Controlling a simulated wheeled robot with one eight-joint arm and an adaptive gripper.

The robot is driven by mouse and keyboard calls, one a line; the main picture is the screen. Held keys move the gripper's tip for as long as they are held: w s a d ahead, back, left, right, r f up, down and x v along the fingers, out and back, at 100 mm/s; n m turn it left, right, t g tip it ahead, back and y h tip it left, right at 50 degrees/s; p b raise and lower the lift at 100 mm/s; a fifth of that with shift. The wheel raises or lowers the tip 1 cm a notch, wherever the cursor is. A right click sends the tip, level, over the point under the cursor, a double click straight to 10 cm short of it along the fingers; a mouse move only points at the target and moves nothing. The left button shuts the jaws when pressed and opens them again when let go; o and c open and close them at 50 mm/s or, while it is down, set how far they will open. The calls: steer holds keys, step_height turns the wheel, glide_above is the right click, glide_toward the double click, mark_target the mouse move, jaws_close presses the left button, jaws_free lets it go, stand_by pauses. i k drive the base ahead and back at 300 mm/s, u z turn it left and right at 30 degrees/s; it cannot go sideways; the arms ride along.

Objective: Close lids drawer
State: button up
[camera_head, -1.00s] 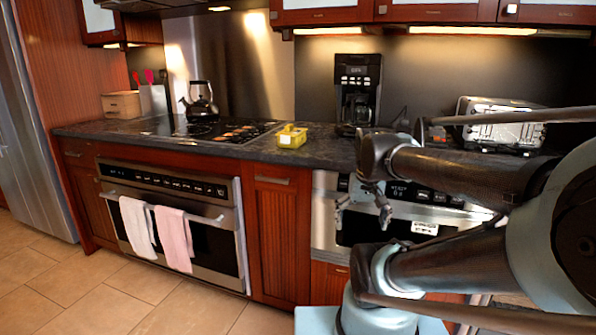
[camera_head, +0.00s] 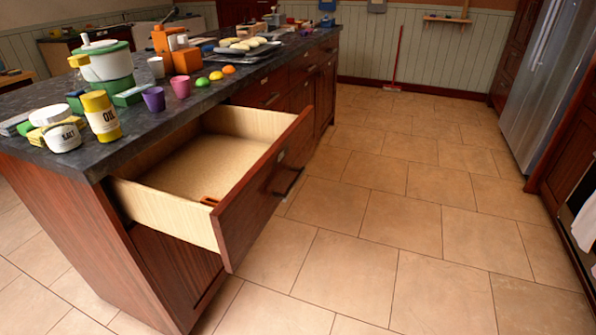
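An open wooden drawer (camera_head: 262,190) sticks out from the near end of the kitchen island, at the left centre of the head view. Whether this is the lids drawer cannot be read from the label. My gripper is not in view.
The island top (camera_head: 150,117) is crowded with an oil container (camera_head: 101,115), a salt container (camera_head: 61,137), cups, a white pot (camera_head: 104,62) and a baking tray. The tiled floor (camera_head: 400,220) in front of the drawer is clear. A fridge (camera_head: 552,80) stands at the right.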

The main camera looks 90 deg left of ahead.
mark_target(251, 160)
steer(key=u, duration=3.7)
